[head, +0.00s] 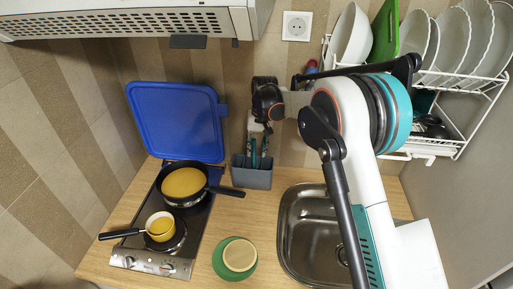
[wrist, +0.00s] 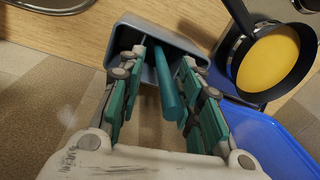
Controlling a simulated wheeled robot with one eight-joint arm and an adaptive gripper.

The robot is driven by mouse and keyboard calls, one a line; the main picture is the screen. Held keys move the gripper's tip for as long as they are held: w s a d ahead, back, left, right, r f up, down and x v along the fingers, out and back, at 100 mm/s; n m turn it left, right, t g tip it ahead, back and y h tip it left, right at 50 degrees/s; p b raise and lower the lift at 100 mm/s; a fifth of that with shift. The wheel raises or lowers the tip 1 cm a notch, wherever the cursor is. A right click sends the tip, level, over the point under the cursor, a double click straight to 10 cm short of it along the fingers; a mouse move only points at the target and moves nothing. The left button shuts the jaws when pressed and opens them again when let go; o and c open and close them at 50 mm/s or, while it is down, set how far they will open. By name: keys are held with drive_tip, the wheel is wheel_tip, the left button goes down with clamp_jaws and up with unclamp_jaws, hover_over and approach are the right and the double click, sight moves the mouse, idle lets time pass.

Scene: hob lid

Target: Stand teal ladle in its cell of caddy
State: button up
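The teal ladle (wrist: 168,88) shows as a teal handle between my gripper's fingers in the wrist view. Its far end reaches into the mouth of the grey-blue caddy (wrist: 124,42); which cell it is in cannot be told. My gripper (wrist: 163,62) is open around the handle, with a clear gap on the left and little or none on the right. In the head view, the caddy (head: 252,180) stands at the back wall and my gripper (head: 258,158) points down at its opening. There the ladle is hard to tell from the teal finger pads.
A black pan (head: 184,183) with yellow contents sits on the hob (head: 160,258), its handle reaching toward the caddy. The blue lid (head: 176,120) stands behind.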

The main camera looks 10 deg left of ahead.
wheel_tip(320, 180, up, 12)
drive_tip(key=d, duration=0.1)
drive_tip(key=shift+w, duration=0.2)
idle(0.3)
drive_tip(key=shift+d, duration=0.1)
idle(0.4)
